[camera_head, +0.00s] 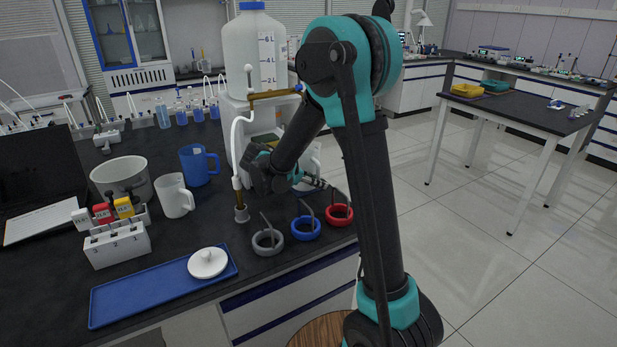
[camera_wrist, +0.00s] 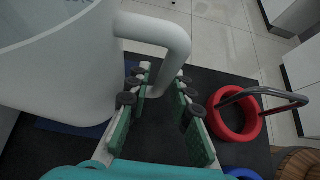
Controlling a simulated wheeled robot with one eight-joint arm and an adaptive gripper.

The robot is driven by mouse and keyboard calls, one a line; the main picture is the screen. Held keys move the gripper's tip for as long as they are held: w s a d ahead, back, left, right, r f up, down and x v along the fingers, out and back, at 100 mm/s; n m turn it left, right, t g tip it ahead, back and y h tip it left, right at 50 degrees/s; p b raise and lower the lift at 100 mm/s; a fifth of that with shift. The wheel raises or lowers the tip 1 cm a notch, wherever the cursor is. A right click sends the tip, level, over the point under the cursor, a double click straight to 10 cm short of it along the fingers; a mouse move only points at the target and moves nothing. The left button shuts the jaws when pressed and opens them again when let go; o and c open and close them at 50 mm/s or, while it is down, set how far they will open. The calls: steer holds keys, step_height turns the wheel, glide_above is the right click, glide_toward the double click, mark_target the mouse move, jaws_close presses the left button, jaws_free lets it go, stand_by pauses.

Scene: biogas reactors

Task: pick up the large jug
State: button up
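The large jug (camera_wrist: 55,65) is white and fills the upper left of the wrist view. Its handle (camera_wrist: 178,42) loops out to the right and bends down between my fingers. My gripper (camera_wrist: 160,108) is open, with one green-padded finger on each side of the handle's lower part. A gap shows at the right finger; whether the left finger touches the handle I cannot tell. In the head view my gripper (camera_head: 312,184) is beside the counter's right end, and my arm hides most of the jug there.
A large bottle (camera_head: 252,50) with a brass and white tube stands close by. Grey (camera_head: 268,242), blue (camera_head: 306,228) and red (camera_head: 339,214) rings lie along the front edge. A blue mug (camera_head: 196,165), white mug (camera_head: 174,196) and blue tray (camera_head: 150,293) are left.

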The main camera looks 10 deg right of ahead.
jaws_close()
stand_by(0.3)
